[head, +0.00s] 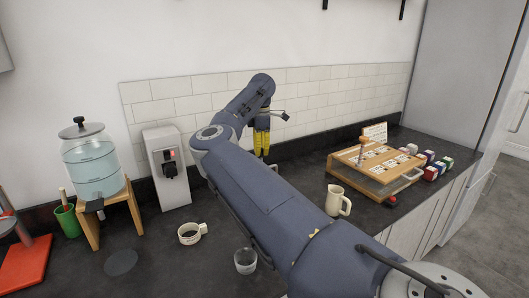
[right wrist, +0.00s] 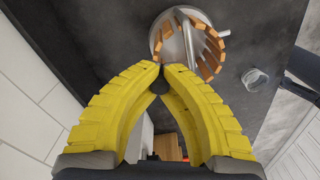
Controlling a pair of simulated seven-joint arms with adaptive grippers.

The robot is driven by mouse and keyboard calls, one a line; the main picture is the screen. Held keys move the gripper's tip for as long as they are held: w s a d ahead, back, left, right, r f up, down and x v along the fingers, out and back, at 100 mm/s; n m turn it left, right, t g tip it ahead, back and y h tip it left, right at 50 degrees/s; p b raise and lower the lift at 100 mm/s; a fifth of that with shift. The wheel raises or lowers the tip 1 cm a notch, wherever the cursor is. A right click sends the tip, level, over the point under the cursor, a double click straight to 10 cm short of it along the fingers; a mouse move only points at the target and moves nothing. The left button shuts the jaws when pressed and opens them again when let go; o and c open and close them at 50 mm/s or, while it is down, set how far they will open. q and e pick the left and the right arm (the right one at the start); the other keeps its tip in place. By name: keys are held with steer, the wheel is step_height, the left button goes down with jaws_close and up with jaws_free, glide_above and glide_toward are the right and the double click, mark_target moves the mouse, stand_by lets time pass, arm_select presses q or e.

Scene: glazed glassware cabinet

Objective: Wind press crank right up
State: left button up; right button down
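The press (right wrist: 156,40) shows in the right wrist view as a round body ringed with orange-brown wooden slats, with grey metal bars across its top. In the head view my right arm covers most of it. My right gripper (head: 262,143) points down near the tiled wall. In the right wrist view its yellow fingers (right wrist: 160,70) bow outward and their tips come together around a small dark knob (right wrist: 159,86), seemingly the crank's grip. The knob's link to the press is hidden behind the fingers. My left gripper is not in view.
A glass drinks dispenser (head: 92,165) on a wooden stand and a white dispenser (head: 167,170) stand left. A white cup (head: 190,234), a glass (head: 245,261) and a cream jug (head: 338,201) stand nearer. A wooden box (head: 377,170) and several small coloured boxes lie right.

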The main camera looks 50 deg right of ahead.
steer(key=n, duration=0.1)
steer(key=w+a+n, duration=0.1)
steer(key=n, duration=0.1)
steer(key=shift+a+n, duration=0.15)
steer(key=shift+n, duration=0.15)
steer(key=shift+w+a+n, duration=0.15)
steer(key=shift+a+n, duration=0.25)
steer(key=shift+n, duration=0.6)
steer(key=shift+w+a+n, duration=0.15)
steer(key=shift+a+n, duration=0.25)
steer(key=shift+n, duration=0.6)
steer(key=c, duration=1.3)
jaws_free()
steer(key=shift+r, duration=0.1)
step_height(320, 180, up, 12)
